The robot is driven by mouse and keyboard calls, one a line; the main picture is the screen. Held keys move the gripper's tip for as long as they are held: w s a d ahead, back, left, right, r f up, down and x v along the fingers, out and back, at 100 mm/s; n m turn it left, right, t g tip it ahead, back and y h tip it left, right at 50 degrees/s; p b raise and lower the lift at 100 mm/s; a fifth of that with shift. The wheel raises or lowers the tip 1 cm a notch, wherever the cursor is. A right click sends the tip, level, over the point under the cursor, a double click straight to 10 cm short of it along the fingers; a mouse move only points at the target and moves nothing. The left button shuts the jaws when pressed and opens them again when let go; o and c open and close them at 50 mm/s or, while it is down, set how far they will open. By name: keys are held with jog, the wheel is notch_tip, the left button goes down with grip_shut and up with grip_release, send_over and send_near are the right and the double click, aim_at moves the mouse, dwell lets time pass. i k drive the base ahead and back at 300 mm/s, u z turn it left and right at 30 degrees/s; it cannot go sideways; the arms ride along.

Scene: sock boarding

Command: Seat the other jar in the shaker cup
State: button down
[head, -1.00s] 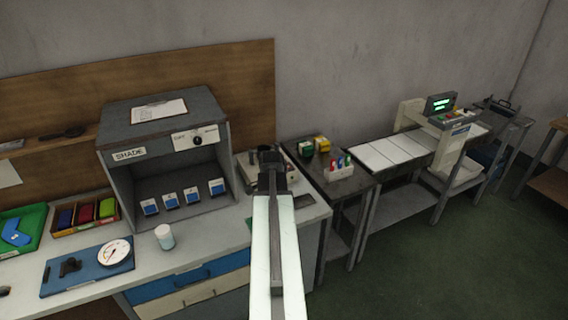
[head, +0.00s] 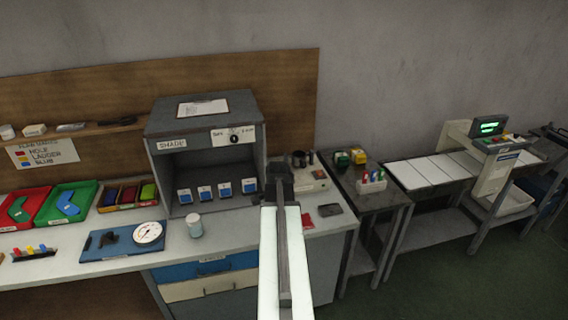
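A small white jar (head: 195,226) with a pale blue-grey top stands upright on the bench, in front of the grey shade box. A pale machine (head: 317,183) sits on the bench right of that box, with small dark cup-like shapes (head: 299,158) on top. It looks like the shaker, but whether a jar sits in a cup is too small to tell. My gripper (head: 279,172) is at the end of my raised arm, in front of the machine's left side and to the right of the white jar in the picture. Its fingers cannot be made out.
The shade box (head: 205,125) holds several blue-and-white cards. A blue mat (head: 104,250) with a round dial lies left of the jar. A red item and a dark flat item (head: 330,210) lie before the machine. A dark side table (head: 385,189) stands to the right.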

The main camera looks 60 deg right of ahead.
aim_at(297, 155)
jog(key=u, duration=1.9)
jog(key=k, duration=2.95)
jog(key=z, duration=1.05)
jog(key=i, duration=1.2)
jog(key=z, duration=0.05)
